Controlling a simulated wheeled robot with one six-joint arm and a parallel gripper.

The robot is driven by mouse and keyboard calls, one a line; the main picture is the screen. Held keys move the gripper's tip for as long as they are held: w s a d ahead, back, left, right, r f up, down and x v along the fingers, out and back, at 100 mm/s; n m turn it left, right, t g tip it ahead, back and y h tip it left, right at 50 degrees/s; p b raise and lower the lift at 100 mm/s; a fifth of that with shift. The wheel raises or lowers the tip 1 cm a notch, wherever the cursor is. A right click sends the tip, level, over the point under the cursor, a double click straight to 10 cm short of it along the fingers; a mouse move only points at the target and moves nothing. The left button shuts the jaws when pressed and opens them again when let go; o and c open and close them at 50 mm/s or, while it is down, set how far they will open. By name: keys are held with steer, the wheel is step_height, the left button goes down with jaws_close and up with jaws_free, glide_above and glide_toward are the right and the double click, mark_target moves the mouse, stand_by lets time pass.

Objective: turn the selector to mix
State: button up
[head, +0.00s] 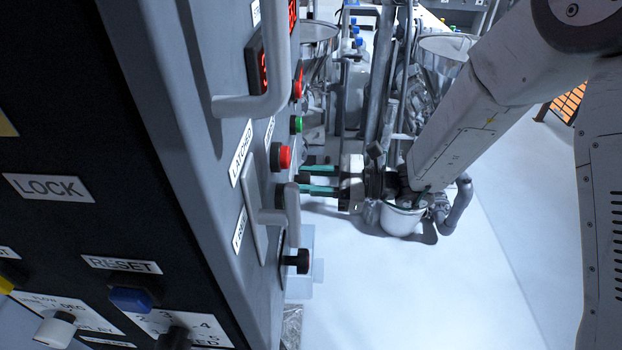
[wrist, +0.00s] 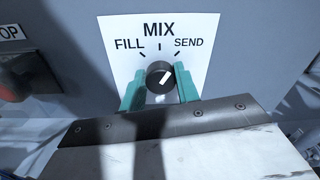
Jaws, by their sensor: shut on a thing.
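The selector (wrist: 156,69) is a round black knob with a white pointer, on a white plate (wrist: 118,30) marked FILL, MIX and SEND in the wrist view. Its pointer leans up and to the right, in line with the SEND mark; MIX is straight up. My gripper (wrist: 160,86) is shut on the knob, with one teal finger on each side of it. In the head view my gripper (head: 311,179) reaches in from the right to the grey panel's side face. The knob is hard to make out there between the fingers.
In the wrist view a red button (wrist: 14,86) sits left of the plate. The floor at right is clear.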

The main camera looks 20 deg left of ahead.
steer(key=n, duration=0.6)
steer(key=shift+n, duration=0.3)
stand_by(0.4)
steer(key=o, duration=1)
steer(key=shift+c, duration=0.2)
steer(key=shift+d, duration=0.1)
steer(key=v, duration=0.7)
steer(key=shift+d, duration=0.4)
steer(key=shift+f, duration=0.15)
